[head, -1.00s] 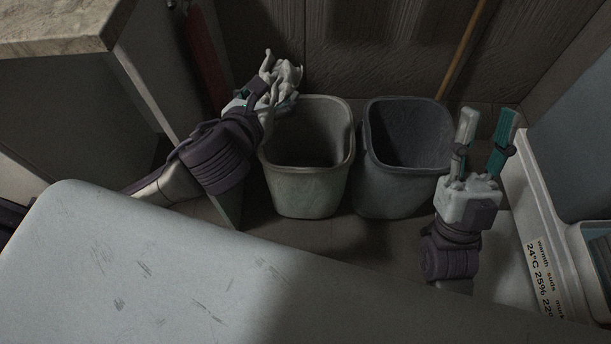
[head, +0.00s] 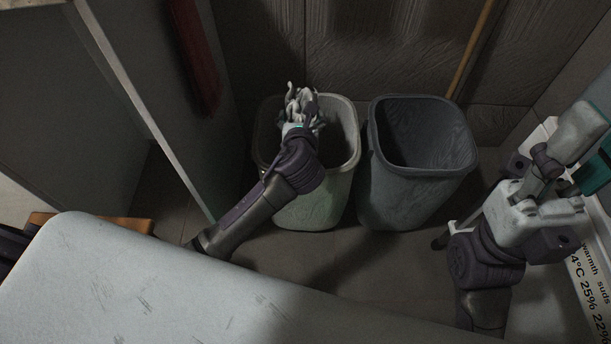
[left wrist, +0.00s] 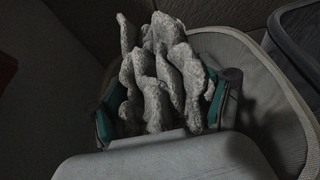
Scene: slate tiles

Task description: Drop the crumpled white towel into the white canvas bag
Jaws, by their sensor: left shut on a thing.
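The crumpled white towel (head: 302,98) is bunched up in my left gripper (head: 303,122), which is shut on it. In the head view, the gripper and towel are over the mouth of the white canvas bag (head: 312,208). The left wrist view shows the towel (left wrist: 160,78) between the teal-lined fingers (left wrist: 163,112), with the bag's pale rim (left wrist: 287,75) curving past behind and to the right. The bag's inside is partly hidden by the gripper and towel. My right gripper (head: 585,158) is open and empty at the far right.
A dark grey bin (head: 405,190) stands close to the right of the bag, its mouth open. A cabinet side panel (head: 150,90) rises to the left. A wooden pole (head: 470,50) leans on the back wall. A pale worn surface (head: 130,285) fills the lower left.

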